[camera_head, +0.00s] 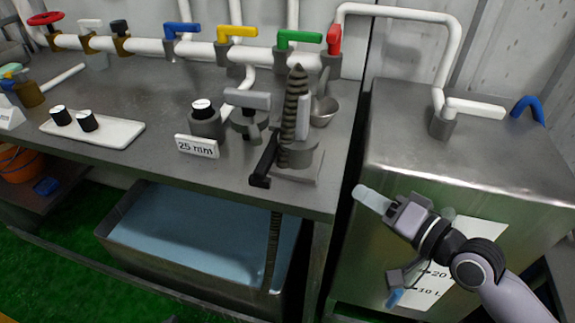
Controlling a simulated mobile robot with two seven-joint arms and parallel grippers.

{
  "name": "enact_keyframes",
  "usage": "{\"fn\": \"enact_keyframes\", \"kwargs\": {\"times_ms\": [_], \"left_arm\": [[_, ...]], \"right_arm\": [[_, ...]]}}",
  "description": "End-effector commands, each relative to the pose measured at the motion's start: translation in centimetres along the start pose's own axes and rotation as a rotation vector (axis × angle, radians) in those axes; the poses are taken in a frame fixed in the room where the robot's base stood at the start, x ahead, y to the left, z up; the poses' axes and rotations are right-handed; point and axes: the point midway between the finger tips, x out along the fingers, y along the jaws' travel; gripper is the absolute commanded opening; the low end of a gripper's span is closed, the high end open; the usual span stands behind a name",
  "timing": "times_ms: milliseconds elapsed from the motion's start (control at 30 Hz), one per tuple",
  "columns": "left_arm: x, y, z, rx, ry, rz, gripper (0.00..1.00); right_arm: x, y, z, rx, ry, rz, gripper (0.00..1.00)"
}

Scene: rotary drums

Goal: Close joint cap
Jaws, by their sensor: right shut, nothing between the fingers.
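A grey round fitting (207,122) with a black, white-topped cap (203,107) stands on the steel bench behind a "25 mm" label (197,146). I cannot tell whether this is the joint cap. To its right is a grey fitting with a wide grey lever (247,99). Further right, a clamp-like device with a ribbed dark hose (297,95) and a black handle (264,160) stands near the bench edge. My right gripper (372,198) is shut and empty, in front of the steel tank, right of the bench and apart from these fittings. My left gripper is out of view.
A white tray (120,137) with two black, white-topped knobs lies at the left. Pipes with coloured valve handles run along the back. A steel tank (500,170) stands at the right, beyond a gap. A water-filled trough (200,235) sits under the bench.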

Motion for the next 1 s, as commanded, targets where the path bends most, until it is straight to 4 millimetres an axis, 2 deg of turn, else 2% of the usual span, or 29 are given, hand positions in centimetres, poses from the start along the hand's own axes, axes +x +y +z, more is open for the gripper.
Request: {"fn": "enact_keyframes", "kwargs": {"times_ms": [33,167,400,667,833,1000], "left_arm": [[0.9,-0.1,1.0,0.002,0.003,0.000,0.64],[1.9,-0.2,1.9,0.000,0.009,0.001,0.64],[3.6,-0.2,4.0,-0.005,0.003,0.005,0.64],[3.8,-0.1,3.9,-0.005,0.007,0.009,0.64],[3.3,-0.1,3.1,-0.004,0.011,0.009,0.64],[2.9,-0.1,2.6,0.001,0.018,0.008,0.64]], "right_arm": [[0.4,-0.6,-0.5,0.045,-0.017,-0.044,0.00],[0.6,-3.4,-1.8,0.198,-0.083,-0.137,0.00],[-0.6,-7.9,-3.0,0.463,-0.241,-0.232,0.00],[-1.2,-9.8,-3.2,0.570,-0.307,-0.244,0.00],[0.2,-10.6,-3.1,0.572,-0.307,-0.247,0.00],[2.6,-11.3,-2.6,0.570,-0.305,-0.248,0.00]]}}
